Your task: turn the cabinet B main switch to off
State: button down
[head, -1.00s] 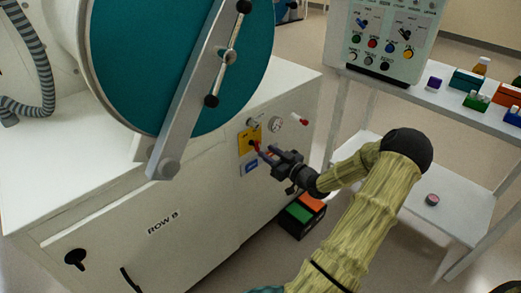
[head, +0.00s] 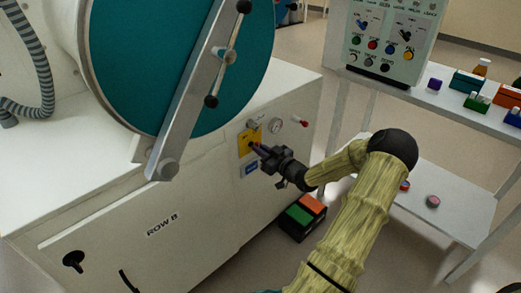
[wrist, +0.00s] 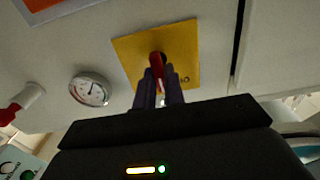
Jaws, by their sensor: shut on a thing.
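The main switch is a red handle (wrist: 158,62) on a yellow plate (wrist: 185,40) in the wrist view. The yellow plate (head: 243,143) also shows on the white cabinet front in the head view, where my gripper hides most of the handle. My gripper (wrist: 159,82) has its two dark fingers closed around the red handle, one on each side. In the head view my gripper (head: 257,149) reaches the plate from the right. A mark ending in "O" shows on the plate right of the handle; the rest of the lettering is hidden.
A round gauge (wrist: 90,90) and a red-tipped valve handle (wrist: 27,103) sit beside the plate. A blue label (head: 250,169) is below it. A large round teal door (head: 130,60) with a bar is at upper left. A green and orange box (head: 302,216) stands on the floor.

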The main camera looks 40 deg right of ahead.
jog(key=shift+n, duration=0.3)
jog(key=shift+a+n+b, duration=0.15)
jog(key=shift+n+b, duration=1.65)
jog(key=shift+n, duration=0.9)
jog(key=c, duration=1.5)
grip_release()
jog(key=shift+s, duration=0.15)
jog(key=s+p, duration=0.1)
jog(key=s, duration=0.4)
jog(key=s+d, duration=0.1)
jog(key=s, duration=0.5)
jog(key=s+p, duration=0.1)
jog(key=s, duration=0.5)
jog(key=shift+s+d+p, duration=0.1)
jog(key=shift+d+p, duration=0.1)
jog(key=shift+p, duration=0.15)
